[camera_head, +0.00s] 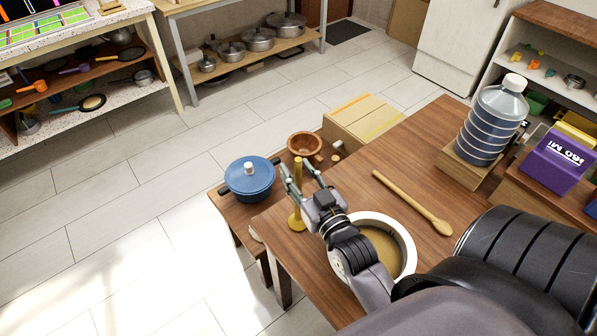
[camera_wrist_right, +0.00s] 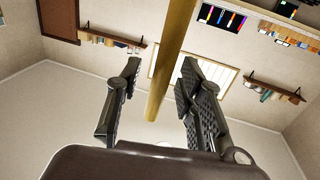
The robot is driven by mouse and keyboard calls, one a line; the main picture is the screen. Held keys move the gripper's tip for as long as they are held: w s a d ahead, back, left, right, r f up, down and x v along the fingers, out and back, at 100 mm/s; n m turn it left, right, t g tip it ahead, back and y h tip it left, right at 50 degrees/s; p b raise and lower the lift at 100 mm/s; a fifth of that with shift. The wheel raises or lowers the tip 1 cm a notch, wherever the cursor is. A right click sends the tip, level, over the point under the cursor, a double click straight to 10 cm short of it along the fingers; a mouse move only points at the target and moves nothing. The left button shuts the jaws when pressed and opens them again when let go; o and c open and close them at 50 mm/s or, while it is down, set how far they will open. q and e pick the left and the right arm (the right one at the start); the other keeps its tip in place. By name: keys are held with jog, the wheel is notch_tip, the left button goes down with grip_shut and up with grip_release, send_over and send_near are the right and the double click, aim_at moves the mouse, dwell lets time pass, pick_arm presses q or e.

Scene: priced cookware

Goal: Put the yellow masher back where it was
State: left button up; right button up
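The yellow masher (camera_head: 297,193) is upright near the left edge of the brown table (camera_head: 341,176), its round base low and its handle up. I cannot tell whether the base touches the tabletop. My right gripper (camera_head: 298,170) is at the upper handle, one finger on each side. In the right wrist view the masher's yellow shaft (camera_wrist_right: 172,60) passes between the fingers (camera_wrist_right: 160,85); they are spread, with gaps visible beside the shaft. My left gripper is not in view.
A white pot (camera_head: 408,243) with brown contents is under my right forearm. A wooden spoon (camera_head: 412,202) lies behind it. A large water bottle (camera_head: 490,122) stands back right. A blue lidded pot (camera_head: 249,178) and a wooden bowl (camera_head: 305,145) are on a lower bench.

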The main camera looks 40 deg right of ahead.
jog(key=shift+r, duration=0.2)
jog(key=shift+s+f, duration=0.15)
jog(key=shift+s, duration=0.15)
jog(key=s+a+b, duration=0.1)
jog(key=s+b, duration=0.1)
jog(key=s, duration=0.9)
jog(key=shift+s+a, duration=0.2)
jog(key=shift+a, duration=0.05)
